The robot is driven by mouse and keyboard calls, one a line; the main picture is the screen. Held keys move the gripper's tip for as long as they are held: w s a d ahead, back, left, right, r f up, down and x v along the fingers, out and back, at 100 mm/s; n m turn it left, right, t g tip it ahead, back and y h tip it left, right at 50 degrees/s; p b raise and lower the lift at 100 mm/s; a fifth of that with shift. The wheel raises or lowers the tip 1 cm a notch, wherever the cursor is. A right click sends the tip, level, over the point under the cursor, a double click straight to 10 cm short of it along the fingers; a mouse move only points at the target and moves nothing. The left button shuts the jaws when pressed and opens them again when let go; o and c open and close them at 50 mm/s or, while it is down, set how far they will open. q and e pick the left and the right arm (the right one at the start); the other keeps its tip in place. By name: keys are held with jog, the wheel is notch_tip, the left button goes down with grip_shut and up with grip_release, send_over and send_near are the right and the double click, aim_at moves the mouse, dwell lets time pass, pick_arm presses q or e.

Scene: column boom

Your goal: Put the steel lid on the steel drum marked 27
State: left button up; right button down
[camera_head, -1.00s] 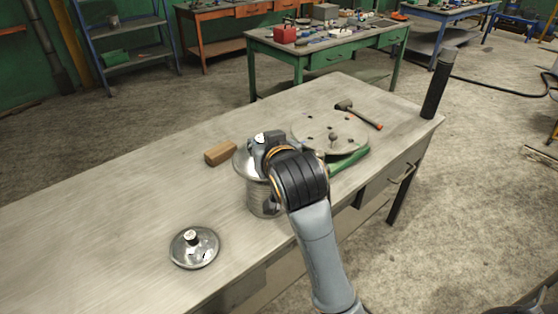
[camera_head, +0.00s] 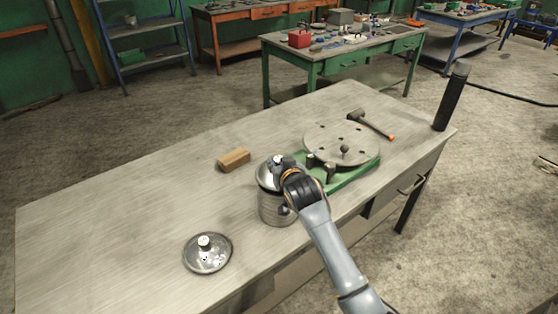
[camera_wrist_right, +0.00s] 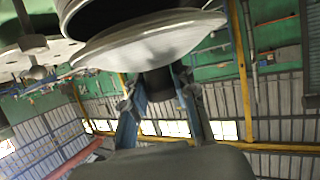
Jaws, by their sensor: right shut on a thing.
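The steel drum (camera_head: 271,209) stands upright near the front edge of the table; no number is readable on it. A steel lid (camera_head: 264,178) is over its top. In the right wrist view this lid (camera_wrist_right: 150,44) appears as a shiny disc close against the dark drum rim (camera_wrist_right: 95,12); I cannot tell whether it is fully seated. My right gripper (camera_head: 277,164) is shut on the lid's knob (camera_wrist_right: 159,80), with a finger on each side. A second round lid (camera_head: 207,258) with a knob lies on the table to the left. My left gripper is not in view.
A wooden block (camera_head: 234,160) lies behind the drum. A round plate with holes (camera_head: 335,135) on a green base stands close to its right. A hammer (camera_head: 368,121) and a black post (camera_head: 452,97) are farther right. The table's left part is clear.

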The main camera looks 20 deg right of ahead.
jog(key=shift+f, duration=0.15)
jog(key=shift+f, duration=0.5)
jog(key=c, duration=1.1)
grip_release()
jog(key=shift+o, duration=0.2)
